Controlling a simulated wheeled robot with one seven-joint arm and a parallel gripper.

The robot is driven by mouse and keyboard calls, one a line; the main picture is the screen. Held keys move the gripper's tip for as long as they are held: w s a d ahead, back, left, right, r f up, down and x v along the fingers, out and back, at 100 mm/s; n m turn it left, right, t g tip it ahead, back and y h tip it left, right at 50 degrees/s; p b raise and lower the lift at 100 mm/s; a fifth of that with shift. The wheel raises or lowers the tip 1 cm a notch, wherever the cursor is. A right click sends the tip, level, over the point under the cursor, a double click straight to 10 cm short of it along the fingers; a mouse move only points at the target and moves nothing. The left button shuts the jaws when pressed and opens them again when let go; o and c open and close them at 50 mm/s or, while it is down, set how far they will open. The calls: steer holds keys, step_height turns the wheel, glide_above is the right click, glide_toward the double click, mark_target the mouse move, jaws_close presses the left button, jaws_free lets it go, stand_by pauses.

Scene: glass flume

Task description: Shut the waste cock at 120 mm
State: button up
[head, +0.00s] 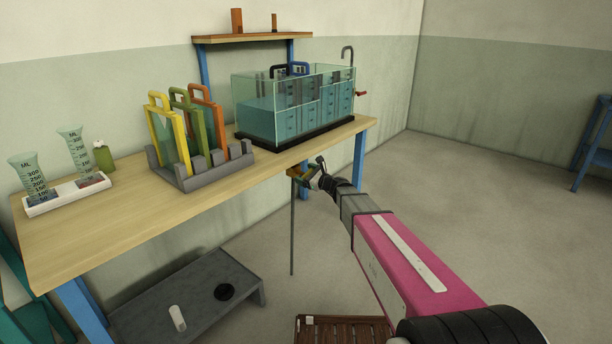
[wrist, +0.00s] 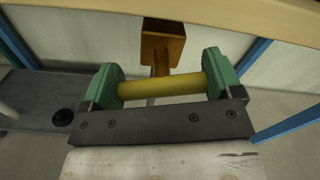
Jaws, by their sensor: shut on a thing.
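The waste cock (head: 297,171) is a small brass-coloured fitting under the front edge of the bench, with a thin pipe hanging below it. In the wrist view its square brass block (wrist: 163,42) has a short stem leading to a yellow bar handle (wrist: 168,88). My gripper (wrist: 160,83) is shut on this handle, with a green pad at each end of the bar. In the head view my gripper (head: 316,178) is at the cock, and its fingers partly hide the handle. The glass flume (head: 262,125) stands on the bench above, holding water. No 120 mm mark is readable.
The wooden bench (head: 110,232) carries a grey rack (head: 200,181) of framed gates and a white tray (head: 40,208) with two measuring vessels. A low grey platform (head: 205,275) is under the bench, and a slatted wooden stand (head: 345,333) is near me.

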stand_by(0.3)
steer(key=o, duration=0.7)
steer(key=shift+o, duration=0.2)
steer(key=shift+s+d, duration=0.1)
steer(key=v, duration=1)
steer(key=shift+s+d, duration=0.2)
steer(key=shift+s, duration=0.05)
